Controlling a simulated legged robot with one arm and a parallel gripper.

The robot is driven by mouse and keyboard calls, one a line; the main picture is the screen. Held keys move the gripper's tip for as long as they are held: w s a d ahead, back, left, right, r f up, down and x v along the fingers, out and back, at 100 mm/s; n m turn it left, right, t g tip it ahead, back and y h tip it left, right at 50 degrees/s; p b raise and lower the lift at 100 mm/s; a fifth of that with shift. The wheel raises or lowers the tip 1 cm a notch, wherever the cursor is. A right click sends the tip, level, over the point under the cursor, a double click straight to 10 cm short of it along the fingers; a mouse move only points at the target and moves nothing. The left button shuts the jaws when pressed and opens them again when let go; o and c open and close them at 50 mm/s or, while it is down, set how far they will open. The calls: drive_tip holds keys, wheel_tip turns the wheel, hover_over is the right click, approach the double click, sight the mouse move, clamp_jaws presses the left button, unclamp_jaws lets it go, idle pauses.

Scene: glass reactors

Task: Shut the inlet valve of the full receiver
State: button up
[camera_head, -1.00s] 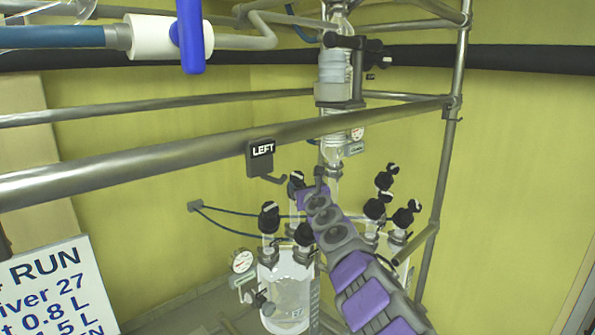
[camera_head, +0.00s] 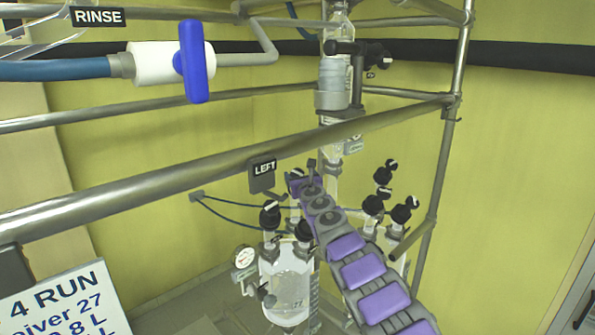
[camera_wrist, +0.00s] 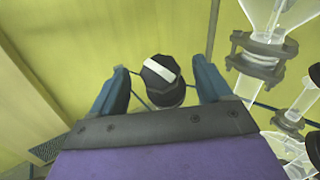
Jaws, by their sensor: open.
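A glass receiver (camera_head: 288,292) stands at lower centre in the head view, with black-capped valves (camera_head: 270,214) on top. I cannot tell its fill level clearly. A second receiver to its right is mostly hidden behind my arm; its black valves (camera_head: 404,210) show above. My gripper (camera_head: 303,182) is above the left receiver, by its rear valve. In the wrist view my gripper (camera_wrist: 160,68) is open, its two blue fingers either side of a black valve knob (camera_wrist: 163,82) with a white bar. The bar slants down to the right. Gaps show between knob and fingers.
A metal rail with a LEFT tag (camera_head: 262,169) crosses above the receivers. A white valve with a blue handle (camera_head: 194,62) is at upper left, near a RINSE tag (camera_head: 98,17). A glass column (camera_head: 335,75) stands behind my gripper. A sign (camera_head: 65,305) is at lower left.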

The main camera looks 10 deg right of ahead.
sight(297, 174)
drive_tip(key=shift+w+a+f+p, duration=0.1)
drive_tip(key=shift+w+p, duration=0.1)
drive_tip(key=shift+w, duration=0.15)
drive_tip(key=shift+w+a+f+p, duration=0.1)
drive_tip(key=shift+w+p, duration=0.1)
drive_tip(key=shift+w, duration=0.15)
drive_tip(key=shift+w+a+r+p, duration=0.1)
drive_tip(key=shift+w+r+p, duration=0.2)
drive_tip(key=shift+w+p, duration=0.25)
drive_tip(key=shift+w+f+p, duration=0.3)
drive_tip(key=shift+w+p, duration=0.15)
drive_tip(key=shift+w, duration=0.25)
drive_tip(key=c, duration=1)
drive_tip(key=shift+o, duration=0.2)
drive_tip(key=shift+f+m, duration=0.1)
drive_tip(key=shift+m, duration=0.2)
